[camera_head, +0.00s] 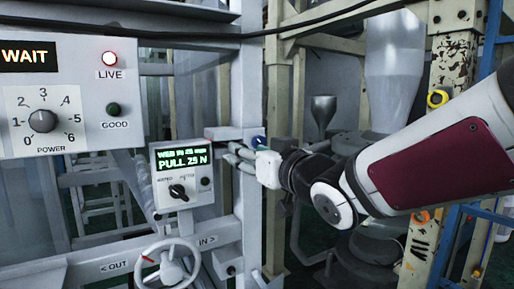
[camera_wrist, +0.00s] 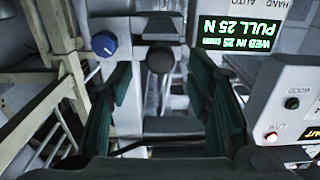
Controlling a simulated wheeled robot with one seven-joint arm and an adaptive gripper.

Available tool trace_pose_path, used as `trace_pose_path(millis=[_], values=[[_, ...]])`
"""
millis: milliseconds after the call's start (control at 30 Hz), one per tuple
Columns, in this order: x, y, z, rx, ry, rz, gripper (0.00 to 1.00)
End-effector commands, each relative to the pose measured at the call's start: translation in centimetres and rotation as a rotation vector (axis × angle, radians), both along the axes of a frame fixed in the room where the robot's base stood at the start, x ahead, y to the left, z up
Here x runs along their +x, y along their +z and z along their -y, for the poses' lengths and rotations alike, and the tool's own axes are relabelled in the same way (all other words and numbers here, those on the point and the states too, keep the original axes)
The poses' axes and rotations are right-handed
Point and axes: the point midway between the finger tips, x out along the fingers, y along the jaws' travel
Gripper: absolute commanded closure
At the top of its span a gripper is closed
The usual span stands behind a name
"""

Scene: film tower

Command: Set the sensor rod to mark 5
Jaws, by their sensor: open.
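My gripper (camera_head: 236,154) reaches in from the right in the head view, at the upright right of the small display box. In the wrist view its two dark green fingers (camera_wrist: 165,105) are apart. A dark round knob on a stem (camera_wrist: 160,57) shows beyond and between them, with open space on both sides; it may be the end of the sensor rod. I cannot tell how far it is from the fingertips. In the head view the gripper hides that spot. No scale mark 5 for the rod is legible.
A blue knob (camera_wrist: 104,43) sits left of the dark knob, close to the left finger. The display box (camera_head: 181,172) reads "PULL 25 N". A panel (camera_head: 75,85) has a POWER dial (camera_head: 42,121) and a lit LIVE lamp (camera_head: 110,58). A handwheel (camera_head: 168,266) stands below.

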Motion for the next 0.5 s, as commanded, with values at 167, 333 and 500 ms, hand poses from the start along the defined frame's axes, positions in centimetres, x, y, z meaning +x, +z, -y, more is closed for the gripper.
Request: trace_pose_path(millis=[167,333,500], values=[[2.0,0.0,-1.5,-0.001,0.001,-0.001,0.54],[3.3,0.0,-2.3,0.000,0.001,0.000,0.54],[3.9,0.0,-2.7,-0.001,0.001,0.001,0.54]])
